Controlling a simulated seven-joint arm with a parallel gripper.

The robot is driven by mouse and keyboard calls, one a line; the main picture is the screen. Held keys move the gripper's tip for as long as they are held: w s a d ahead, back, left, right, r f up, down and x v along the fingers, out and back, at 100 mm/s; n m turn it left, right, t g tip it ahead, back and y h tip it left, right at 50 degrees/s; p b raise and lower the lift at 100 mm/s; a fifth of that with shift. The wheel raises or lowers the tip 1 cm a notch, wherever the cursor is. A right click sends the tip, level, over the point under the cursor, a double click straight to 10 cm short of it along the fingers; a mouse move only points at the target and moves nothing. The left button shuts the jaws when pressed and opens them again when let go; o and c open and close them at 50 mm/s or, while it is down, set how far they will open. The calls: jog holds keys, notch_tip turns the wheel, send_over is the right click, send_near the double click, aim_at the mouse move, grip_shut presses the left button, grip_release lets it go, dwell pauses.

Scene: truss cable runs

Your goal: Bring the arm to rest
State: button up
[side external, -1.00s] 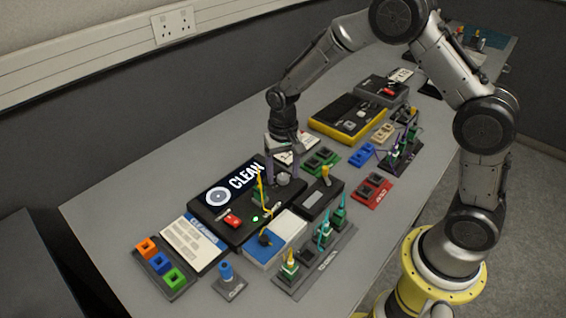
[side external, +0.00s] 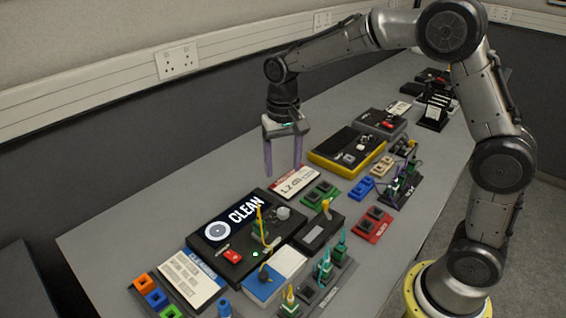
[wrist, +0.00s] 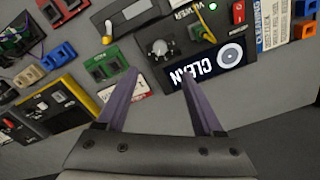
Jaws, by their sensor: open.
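My gripper (side external: 284,160) hangs in the air above the back of the bench, its two purple fingers pointing down. It is open and holds nothing. It is left of and above the white card reading 1.2 (side external: 296,183), and behind the black box with the CLEAN display (side external: 235,222). In the wrist view the two fingers (wrist: 160,95) stand apart with the grey bench between them. The CLEAN display (wrist: 207,68) and a grey knob (wrist: 159,48) lie beyond the fingertips.
A yellow-edged box (side external: 347,148), green sockets (side external: 320,194), red sockets (side external: 372,224) and a plug rack (side external: 318,285) crowd the bench. Yellow and teal leads stand up near the front. The grey bench top (side external: 150,215) is bare at the back left. A wall runs behind.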

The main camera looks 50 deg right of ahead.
jog(key=shift+r, duration=0.1)
jog(key=s+d+r+t, duration=0.2)
jog(key=s+r+t, duration=0.2)
jog(key=s+r, duration=0.75)
jog(key=s+f+n, duration=0.2)
jog(key=s+n, duration=0.1)
jog(key=s, duration=0.3)
jog(key=s+f+n+t, duration=0.1)
jog(key=s+f+n, duration=0.1)
jog(key=s, duration=0.5)
jog(key=shift+s+f+n+t, duration=0.15)
jog(key=shift+s+n+t, duration=0.15)
jog(key=shift+n, duration=0.2)
